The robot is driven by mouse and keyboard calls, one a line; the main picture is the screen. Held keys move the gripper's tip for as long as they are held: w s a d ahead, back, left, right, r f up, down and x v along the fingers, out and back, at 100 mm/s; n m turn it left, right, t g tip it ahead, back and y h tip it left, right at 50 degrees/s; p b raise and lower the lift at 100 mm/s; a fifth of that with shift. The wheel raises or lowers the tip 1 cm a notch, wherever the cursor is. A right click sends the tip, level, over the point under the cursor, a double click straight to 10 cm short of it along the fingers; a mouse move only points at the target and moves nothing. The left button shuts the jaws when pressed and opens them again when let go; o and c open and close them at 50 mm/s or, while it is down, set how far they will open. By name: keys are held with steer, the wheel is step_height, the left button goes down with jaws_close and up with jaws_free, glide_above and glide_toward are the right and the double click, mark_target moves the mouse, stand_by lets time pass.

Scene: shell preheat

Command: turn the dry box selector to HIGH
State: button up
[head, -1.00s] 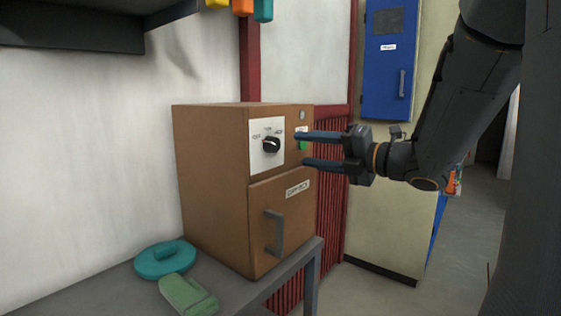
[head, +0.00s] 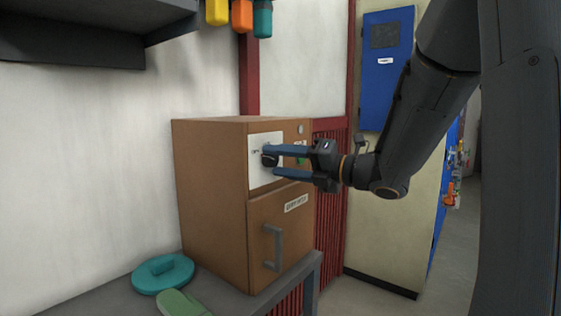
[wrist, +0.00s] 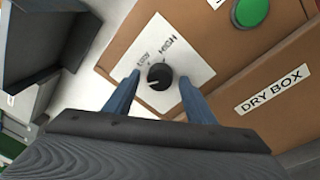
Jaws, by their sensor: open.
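The dry box (head: 208,190) is a brown cabinet on a grey bench. Its selector is a black round knob (wrist: 159,75) on a white plate (wrist: 172,58), with a LOW label and a HIGH label readable in the wrist view. A pale mark on the knob shows at its lower left in that view, away from HIGH. My gripper (head: 270,160) is open at the front of the box. In the wrist view its blue fingers (wrist: 160,77) stand on either side of the knob, with gaps showing. In the head view the fingers partly hide the knob and plate.
A green button (wrist: 256,12) sits beside the plate. The box door has a grey handle (head: 274,248). A teal lid (head: 162,274) and a green cloth-like item (head: 183,303) lie on the bench. A dark shelf (head: 90,35) hangs above, left.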

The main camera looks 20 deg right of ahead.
steer(key=shift+c, duration=0.3)
steer(key=c, duration=1)
